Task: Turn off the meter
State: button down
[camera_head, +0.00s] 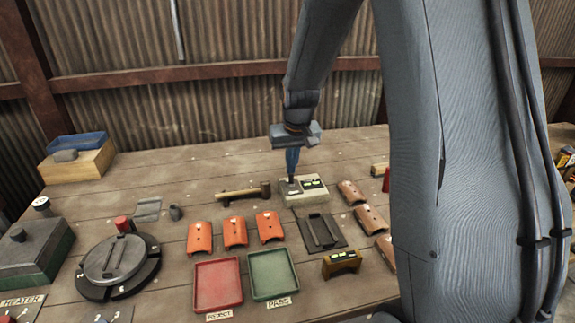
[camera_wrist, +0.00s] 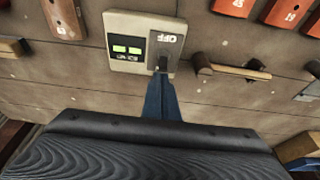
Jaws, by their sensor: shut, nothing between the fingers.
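The meter is a cream box (camera_head: 305,199) on the wooden table, right of the middle. In the wrist view the meter (camera_wrist: 124,25) shows two lit yellow-green displays and a dark plate marked OFF (camera_wrist: 169,38) beside them. My gripper (camera_head: 291,180) points down over the switch side of the meter, its blue fingers shut and empty. In the wrist view the fingertips (camera_wrist: 162,72) are at the edge of the OFF plate, by a small dark switch part. I cannot tell whether they touch it. The fingers partly hide the switch.
A wooden mallet (camera_head: 243,193) lies just left of the meter. Orange curved tiles (camera_head: 235,231), a red tray (camera_head: 217,285) and a green tray (camera_head: 273,274) sit nearer. A dark plate (camera_head: 322,232) and a small brown gauge (camera_head: 341,263) lie in front of the meter.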

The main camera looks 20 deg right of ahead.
jog(key=shift+s, duration=0.25)
jog(key=shift+r, duration=0.15)
jog(key=shift+r+p, duration=0.7)
jog(key=shift+r, duration=0.05)
jog(key=shift+w, duration=0.1)
